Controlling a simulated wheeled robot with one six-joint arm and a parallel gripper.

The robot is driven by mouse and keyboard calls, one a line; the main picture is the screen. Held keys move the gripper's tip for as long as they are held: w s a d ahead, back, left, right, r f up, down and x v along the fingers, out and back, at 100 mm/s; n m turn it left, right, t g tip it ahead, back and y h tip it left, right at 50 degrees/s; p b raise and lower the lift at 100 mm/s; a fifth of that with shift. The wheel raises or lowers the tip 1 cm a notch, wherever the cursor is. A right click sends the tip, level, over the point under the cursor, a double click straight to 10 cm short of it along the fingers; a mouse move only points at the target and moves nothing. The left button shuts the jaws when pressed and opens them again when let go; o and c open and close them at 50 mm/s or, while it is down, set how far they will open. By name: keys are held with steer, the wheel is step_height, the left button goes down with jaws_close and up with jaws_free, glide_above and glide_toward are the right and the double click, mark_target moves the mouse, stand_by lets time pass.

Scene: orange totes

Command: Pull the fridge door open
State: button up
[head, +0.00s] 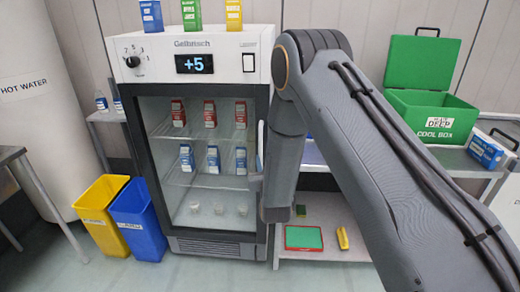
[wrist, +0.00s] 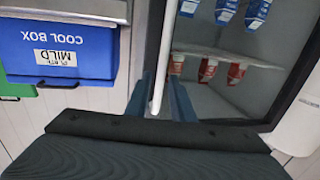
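The fridge (head: 205,241) stands left of centre in the head view, white on top with a "+5" display. Its dark-framed glass door looks shut, with cartons visible behind it. The pale upright door handle (head: 260,145) is at the door's right edge. In the wrist view, which is upside down, the handle (wrist: 160,62) runs down between the two fingers of my gripper (wrist: 162,88). The fingers are one on each side of it with little gap; whether they press on it is unclear. In the head view my arm hides most of the gripper.
Yellow (head: 100,215) and blue (head: 138,220) bins stand left of the fridge. A shelf with a green cool box (head: 430,115) is at the right, and a red-green tray (head: 304,237) lies below. Cartons stand on the fridge. The floor before the fridge is clear.

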mark_target(261, 151)
steer(key=w, duration=0.2)
steer(key=w+a+p, duration=0.1)
steer(key=w, duration=0.4)
steer(key=shift+w+a+p, duration=0.3)
steer(key=shift+p, duration=0.05)
jaws_close()
